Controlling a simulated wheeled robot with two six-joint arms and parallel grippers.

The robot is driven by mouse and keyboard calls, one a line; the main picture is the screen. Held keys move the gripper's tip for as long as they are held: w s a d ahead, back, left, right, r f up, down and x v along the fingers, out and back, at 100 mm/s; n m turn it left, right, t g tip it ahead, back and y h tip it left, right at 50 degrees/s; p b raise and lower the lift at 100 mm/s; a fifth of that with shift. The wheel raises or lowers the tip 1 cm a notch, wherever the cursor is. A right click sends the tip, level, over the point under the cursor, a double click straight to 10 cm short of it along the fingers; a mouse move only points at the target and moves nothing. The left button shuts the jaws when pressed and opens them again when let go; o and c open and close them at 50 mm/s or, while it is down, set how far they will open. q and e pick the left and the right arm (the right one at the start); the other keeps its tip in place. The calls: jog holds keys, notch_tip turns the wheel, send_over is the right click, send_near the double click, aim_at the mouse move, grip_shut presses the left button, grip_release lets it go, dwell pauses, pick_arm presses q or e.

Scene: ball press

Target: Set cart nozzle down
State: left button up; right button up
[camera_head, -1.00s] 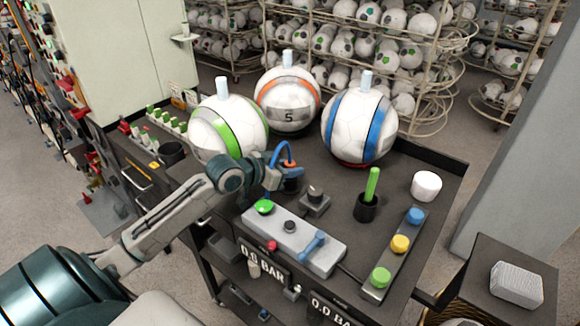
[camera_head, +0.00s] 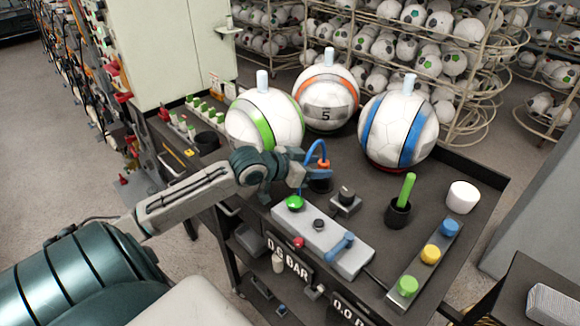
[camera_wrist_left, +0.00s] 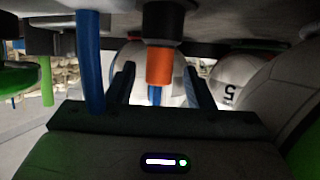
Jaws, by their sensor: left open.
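The cart nozzle (camera_head: 323,164) has an orange collar and a blue hose looping above it. It stands at a black holder (camera_head: 320,185) on the cart top, behind the control box. My left gripper (camera_head: 308,174) is at the nozzle, reaching in from the left. In the left wrist view its two dark fingers (camera_wrist_left: 159,88) are apart, with the orange part of the nozzle (camera_wrist_left: 159,68) between them. Bare gaps show on both sides of it, so the gripper is open. How deep the nozzle sits in the holder is hidden. My right gripper is not in view.
Balls with green (camera_head: 265,122), orange (camera_head: 327,98) and blue (camera_head: 398,130) bands stand behind. A grey control box (camera_head: 325,240) is in front. A knob block (camera_head: 345,200), a black cup (camera_head: 398,213) with a green stick and a coloured button strip (camera_head: 425,265) lie to the right.

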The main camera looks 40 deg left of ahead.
aim_at(319, 166)
pick_arm(q)
jog(key=shift+v, duration=0.9)
jog(key=shift+s+a+r, duration=0.2)
jog(key=shift+s+a, duration=0.05)
jog(key=shift+s, duration=0.3)
jog(key=p+v, duration=0.6)
jog(key=p, duration=0.4)
jog(key=shift+s+r, duration=0.1)
jog(key=shift+s, duration=0.05)
